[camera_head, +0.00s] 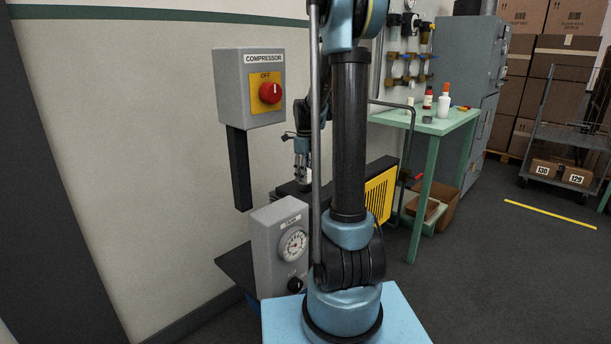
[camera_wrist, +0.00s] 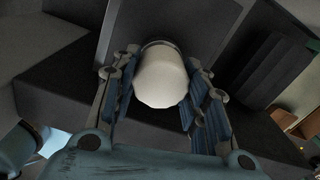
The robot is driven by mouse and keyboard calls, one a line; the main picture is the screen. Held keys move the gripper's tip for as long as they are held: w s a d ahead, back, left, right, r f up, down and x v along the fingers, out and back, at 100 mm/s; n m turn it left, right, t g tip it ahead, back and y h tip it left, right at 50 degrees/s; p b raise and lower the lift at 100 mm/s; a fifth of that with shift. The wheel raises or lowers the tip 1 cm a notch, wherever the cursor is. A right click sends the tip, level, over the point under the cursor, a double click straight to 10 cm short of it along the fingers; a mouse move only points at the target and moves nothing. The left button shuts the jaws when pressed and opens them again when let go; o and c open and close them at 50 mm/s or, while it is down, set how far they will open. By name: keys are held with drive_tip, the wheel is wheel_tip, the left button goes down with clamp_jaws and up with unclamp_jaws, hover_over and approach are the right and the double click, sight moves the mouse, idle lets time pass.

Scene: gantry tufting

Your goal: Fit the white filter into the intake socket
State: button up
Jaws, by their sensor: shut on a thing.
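The white filter (camera_wrist: 160,80) is a short pale cylinder between the fingers of my gripper (camera_wrist: 160,105) in the wrist view. My gripper is shut on it, with a ribbed blue pad on each side. A thin grey curved rim (camera_wrist: 158,43) shows at the filter's far end; I cannot tell whether this is the intake socket or whether the filter is inside it. In the head view my gripper (camera_head: 303,173) points down over the dark compressor top, partly hidden behind my arm. The socket cannot be made out there.
A grey compressor switch box (camera_head: 248,87) hangs on the wall, its red knob at OFF. A grey gauge box (camera_head: 279,246) stands in front of the machine. A yellow grille (camera_head: 379,196) is at its right. A green table (camera_head: 437,124) with bottles stands further right.

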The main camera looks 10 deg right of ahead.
drive_tip(key=shift+m, duration=1.6)
drive_tip(key=o, duration=1.3)
drive_tip(key=shift+c, duration=0.2)
drive_tip(key=shift+r, duration=0.1)
wheel_tip(320, 180, up, 12)
